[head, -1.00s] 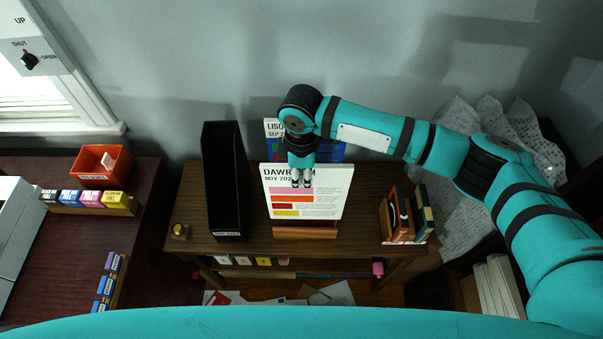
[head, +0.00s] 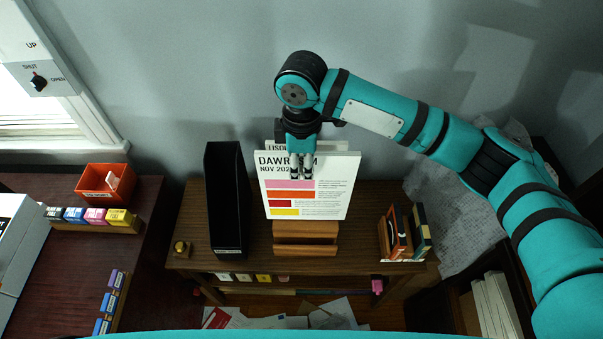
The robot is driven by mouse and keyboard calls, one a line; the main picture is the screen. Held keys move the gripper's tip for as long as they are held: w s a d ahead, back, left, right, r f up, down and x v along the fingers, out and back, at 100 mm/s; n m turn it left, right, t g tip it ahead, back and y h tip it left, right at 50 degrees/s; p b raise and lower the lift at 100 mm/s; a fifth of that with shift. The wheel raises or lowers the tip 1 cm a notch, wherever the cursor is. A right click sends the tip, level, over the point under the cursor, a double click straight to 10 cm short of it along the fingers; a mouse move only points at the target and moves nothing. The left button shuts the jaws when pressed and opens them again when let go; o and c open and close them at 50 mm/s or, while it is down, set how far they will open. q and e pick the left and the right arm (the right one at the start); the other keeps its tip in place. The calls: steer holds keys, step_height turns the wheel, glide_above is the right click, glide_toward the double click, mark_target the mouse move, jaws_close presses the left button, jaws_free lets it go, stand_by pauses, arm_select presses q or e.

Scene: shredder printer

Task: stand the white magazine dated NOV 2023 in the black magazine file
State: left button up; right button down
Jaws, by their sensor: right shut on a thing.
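The white magazine dated NOV 2023 (head: 335,190), with pink, orange, red and yellow bars, is upright in the head view. My right gripper (head: 301,176) is shut on its top edge and holds it above a wooden stand (head: 305,238). The black magazine file (head: 227,205) stands on the wooden table to the left of the magazine, apart from it. The file's open top shows no magazine inside. My left gripper is not in view.
Another magazine (head: 284,148) stands partly hidden behind the held one. Books (head: 404,234) stand at the table's right side. A small brass object (head: 181,248) sits left of the file. An orange tray (head: 104,183) is on the left desk.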

steer(key=shift+r, duration=0.95)
